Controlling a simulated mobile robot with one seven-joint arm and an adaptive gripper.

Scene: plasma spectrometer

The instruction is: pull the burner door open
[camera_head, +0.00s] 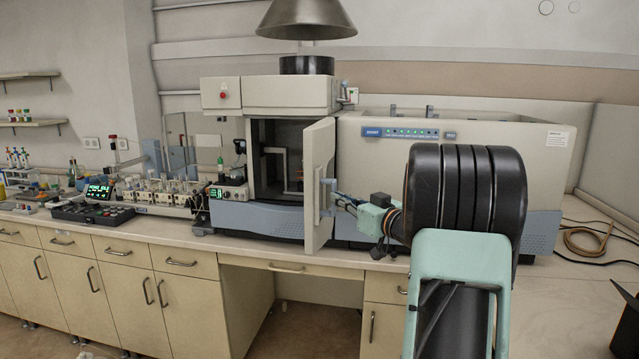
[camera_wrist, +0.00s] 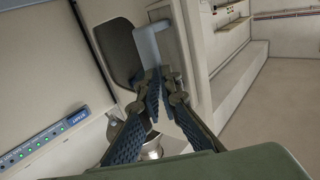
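The burner door (camera_head: 319,150) is a tall pale panel on the front of the spectrometer. It stands swung open, out from the burner compartment (camera_head: 275,160), whose dark inside shows to its left. The door's blue-grey handle (camera_head: 317,190) is on the face toward my arm. My gripper (camera_head: 334,194) is at the handle. In the wrist view, the fingers (camera_wrist: 165,78) close together around the lower part of the handle (camera_wrist: 148,42), beside a dark recess (camera_wrist: 117,48). The exact contact is partly hidden by the fingers.
The spectrometer's main housing (camera_head: 378,155) with its control strip (camera_head: 400,132) is right of the door, close behind my arm. A hood (camera_head: 306,18) hangs above. Left on the bench are a sample rack (camera_head: 160,195) and a keypad box (camera_head: 92,213). A cable (camera_head: 585,240) lies at right.

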